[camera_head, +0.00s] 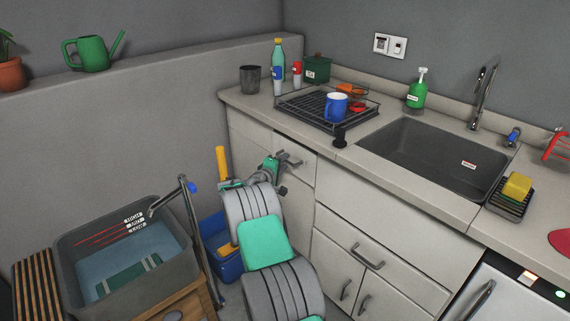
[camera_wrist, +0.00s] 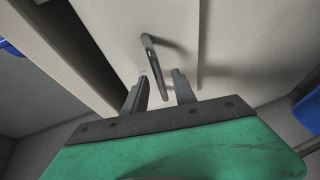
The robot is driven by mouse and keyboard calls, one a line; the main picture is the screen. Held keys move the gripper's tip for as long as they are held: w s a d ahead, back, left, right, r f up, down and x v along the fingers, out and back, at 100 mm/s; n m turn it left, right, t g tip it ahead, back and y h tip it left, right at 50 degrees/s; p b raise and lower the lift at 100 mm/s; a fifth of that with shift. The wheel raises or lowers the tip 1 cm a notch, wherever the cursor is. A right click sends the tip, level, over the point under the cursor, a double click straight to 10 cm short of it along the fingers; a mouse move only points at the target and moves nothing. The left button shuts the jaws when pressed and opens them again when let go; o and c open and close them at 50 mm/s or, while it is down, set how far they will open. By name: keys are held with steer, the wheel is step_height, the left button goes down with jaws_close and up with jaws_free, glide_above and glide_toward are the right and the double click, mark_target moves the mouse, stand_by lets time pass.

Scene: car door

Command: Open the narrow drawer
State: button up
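The narrow drawer (camera_head: 296,144) is in the pale cabinet front under the countertop, left of the sink. In the head view its handle is hidden by my gripper (camera_head: 286,161). In the wrist view the drawer front (camera_wrist: 120,25) fills the upper middle and its dark bar handle (camera_wrist: 155,65) stands out from it. My gripper (camera_wrist: 160,76) is open. Its two fingers lie on either side of the handle's lower end, with visible gaps on both sides. I see no clear contact.
A wide drawer with a curved handle (camera_head: 367,257) and cabinet doors are to the right. A blue bucket (camera_head: 218,243) stands beside my arm, left of it. A grey basin (camera_head: 125,255) is further left. The countertop (camera_head: 244,103) overhangs, with a dish rack (camera_head: 322,108) above.

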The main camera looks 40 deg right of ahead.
steer(key=shift+x, duration=1.1)
steer(key=shift+a, duration=0.1)
jaws_close()
stand_by(0.5)
